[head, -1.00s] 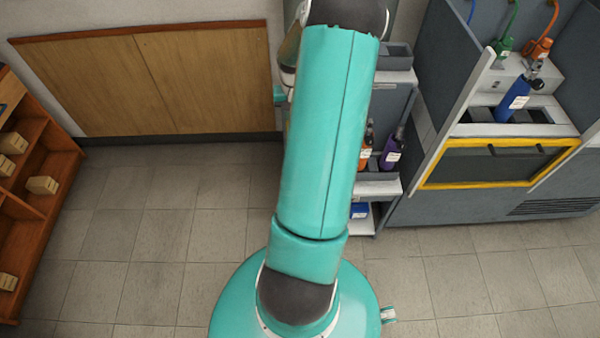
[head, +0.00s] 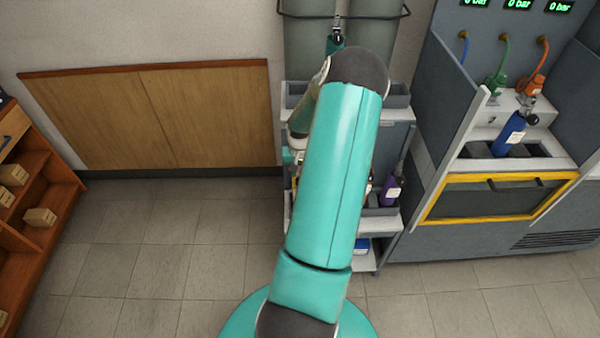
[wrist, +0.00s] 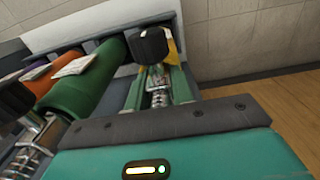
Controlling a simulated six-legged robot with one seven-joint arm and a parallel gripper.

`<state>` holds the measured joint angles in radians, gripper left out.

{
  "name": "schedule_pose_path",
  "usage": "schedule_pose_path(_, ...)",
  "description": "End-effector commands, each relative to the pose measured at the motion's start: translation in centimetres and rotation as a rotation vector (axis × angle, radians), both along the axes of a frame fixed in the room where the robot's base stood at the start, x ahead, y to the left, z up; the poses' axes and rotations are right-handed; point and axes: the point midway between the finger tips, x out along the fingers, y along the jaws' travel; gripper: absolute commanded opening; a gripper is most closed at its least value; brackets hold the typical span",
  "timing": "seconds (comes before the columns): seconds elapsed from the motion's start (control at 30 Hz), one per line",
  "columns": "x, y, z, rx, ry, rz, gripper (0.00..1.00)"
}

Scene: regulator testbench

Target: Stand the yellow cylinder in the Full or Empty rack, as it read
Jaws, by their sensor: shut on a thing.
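My gripper (wrist: 158,92) is shut on the yellow cylinder (wrist: 173,48) near its valve in the wrist view. A black knob and a silver threaded stem show between the fingers. Only a little yellow shows; most of the body is hidden behind the knob and gripper. A grey rack (wrist: 103,46) holds a green cylinder (wrist: 82,92) just left of my gripper, with an orange cylinder (wrist: 40,75) and a purple one farther left. I cannot tell whether the yellow cylinder touches the rack. In the head view my arm hides the gripper, and no Full or Empty wording is readable.
In the head view a purple cylinder (head: 392,188) stands on the shelf unit's lower level, right of my arm. A blue cylinder (head: 512,134) sits in the test bench (head: 460,205) at right. A wooden shelf (head: 50,195) stands at left. The floor between is clear.

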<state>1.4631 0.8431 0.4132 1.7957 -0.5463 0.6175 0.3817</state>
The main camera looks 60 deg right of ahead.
Motion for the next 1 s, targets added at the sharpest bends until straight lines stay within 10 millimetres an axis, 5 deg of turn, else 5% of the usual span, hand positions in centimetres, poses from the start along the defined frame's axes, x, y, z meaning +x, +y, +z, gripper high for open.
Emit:
schedule_pose_path(0.4, 0.1, -0.1, -0.5, -0.002, -0.001, 0.001, 0.00)
schedule_pose_path(0.43, 0.0, 0.0, -0.6, 0.000, 0.000, 0.000, 0.27)
schedule_pose_path(0.53, 0.0, 0.0, -0.5, 0.000, 0.000, 0.000, 0.45)
schedule_pose_path(0.83, 0.0, 0.0, -0.4, -0.001, 0.000, 0.000, 0.45)
schedule_pose_path(1.0, 0.0, -0.1, 1.2, -0.004, 0.000, 0.002, 0.45)
